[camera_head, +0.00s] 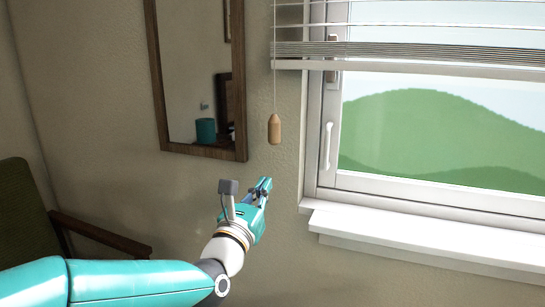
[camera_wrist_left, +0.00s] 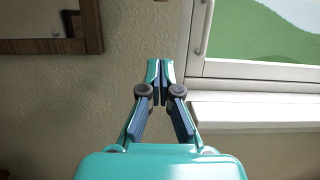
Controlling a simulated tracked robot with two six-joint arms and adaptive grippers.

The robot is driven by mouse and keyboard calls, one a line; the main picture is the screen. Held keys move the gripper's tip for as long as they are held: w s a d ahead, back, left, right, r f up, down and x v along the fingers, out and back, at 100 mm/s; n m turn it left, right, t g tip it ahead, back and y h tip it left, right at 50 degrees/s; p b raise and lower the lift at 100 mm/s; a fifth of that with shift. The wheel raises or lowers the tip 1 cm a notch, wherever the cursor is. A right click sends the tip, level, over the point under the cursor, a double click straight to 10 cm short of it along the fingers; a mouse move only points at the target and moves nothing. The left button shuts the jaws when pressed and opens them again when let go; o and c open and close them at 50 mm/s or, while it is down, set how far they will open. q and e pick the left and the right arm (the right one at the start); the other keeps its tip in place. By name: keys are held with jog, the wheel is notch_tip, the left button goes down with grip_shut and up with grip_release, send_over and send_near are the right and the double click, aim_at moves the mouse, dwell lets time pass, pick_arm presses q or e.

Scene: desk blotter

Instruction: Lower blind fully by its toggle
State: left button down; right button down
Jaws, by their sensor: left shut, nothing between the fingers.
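A wooden toggle (camera_head: 275,129) hangs on a thin cord to the left of the window, in front of the wall. The white blind (camera_head: 420,53) covers only the top of the window; its slats are bunched above the bottom rail. My left gripper (camera_head: 264,186) is below the toggle and apart from it, with its fingers shut and nothing between them. In the left wrist view the shut fingertips (camera_wrist_left: 160,66) point at bare wall, and the toggle is out of that view. My right gripper is not in view.
A framed mirror (camera_head: 154,75) hangs left of the toggle. The window frame (camera_head: 313,140) and white sill (camera_head: 400,243) lie to the right of my gripper. A green chair (camera_head: 22,205) with a wooden armrest stands at the left. The wall around the toggle is clear.

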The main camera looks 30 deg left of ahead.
aim_at(274, 132)
pick_arm(q)
jog(key=w+a+r+p, duration=0.1)
jog(key=w+r+p, duration=0.1)
jog(key=w+r, duration=0.2)
jog(key=shift+w+r, duration=0.4)
jog(key=shift+r, duration=0.15)
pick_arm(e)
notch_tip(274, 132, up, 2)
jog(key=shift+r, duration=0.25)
